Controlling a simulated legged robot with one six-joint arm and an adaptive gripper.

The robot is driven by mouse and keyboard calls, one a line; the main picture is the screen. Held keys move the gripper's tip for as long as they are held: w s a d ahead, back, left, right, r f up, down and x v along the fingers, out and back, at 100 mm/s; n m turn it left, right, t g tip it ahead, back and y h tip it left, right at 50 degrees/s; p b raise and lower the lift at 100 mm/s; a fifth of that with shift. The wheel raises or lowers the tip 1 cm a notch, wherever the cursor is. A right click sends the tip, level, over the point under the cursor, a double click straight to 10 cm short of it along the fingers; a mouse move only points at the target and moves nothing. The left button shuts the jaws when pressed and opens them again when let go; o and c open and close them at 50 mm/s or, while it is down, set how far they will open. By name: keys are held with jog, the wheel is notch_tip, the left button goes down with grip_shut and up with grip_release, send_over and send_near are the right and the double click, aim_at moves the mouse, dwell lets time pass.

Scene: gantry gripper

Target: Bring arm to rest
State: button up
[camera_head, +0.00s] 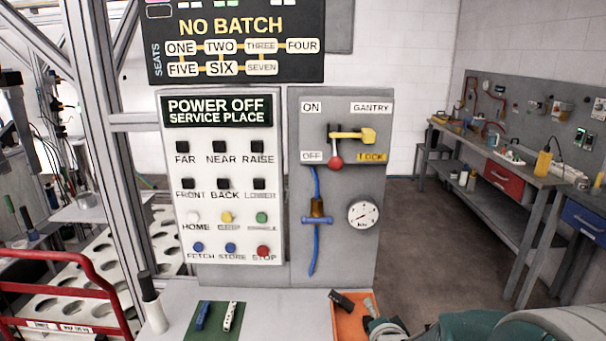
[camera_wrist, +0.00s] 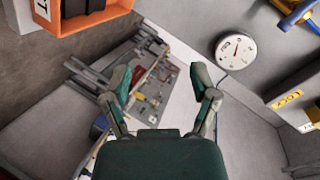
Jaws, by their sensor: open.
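My gripper (camera_wrist: 161,82) is open in the wrist view, its two green and grey fingers spread apart with nothing between them. In the head view my teal arm (camera_head: 470,328) reaches in low at the right, beside the orange tray (camera_head: 352,318). The gripper end there is partly cut off by the lower frame edge. The wrist view is tilted and also shows the orange tray (camera_wrist: 118,14) at the upper left and the round gauge (camera_wrist: 236,50) at the upper right, both apart from the fingers.
The button panel (camera_head: 222,180) reads POWER OFF, SERVICE PLACE. The grey gantry panel (camera_head: 340,272) carries a yellow lever (camera_head: 352,135), a red knob (camera_head: 335,163) and a blue handle. A green mat (camera_head: 213,325) holds two small items. Open floor (camera_head: 440,265) lies right of the panels, before a workbench.

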jog(key=s+r+n+g, duration=0.2)
jog(key=s+r+n, duration=0.1)
jog(key=s, duration=0.5)
jog(key=s+r+n+g, duration=0.3)
jog(key=s+n, duration=0.2)
jog(key=s, duration=0.3)
jog(key=s+r+n+g, duration=0.3)
jog(key=s+r+n, duration=0.1)
jog(key=s, duration=0.5)
dwell(0.4)
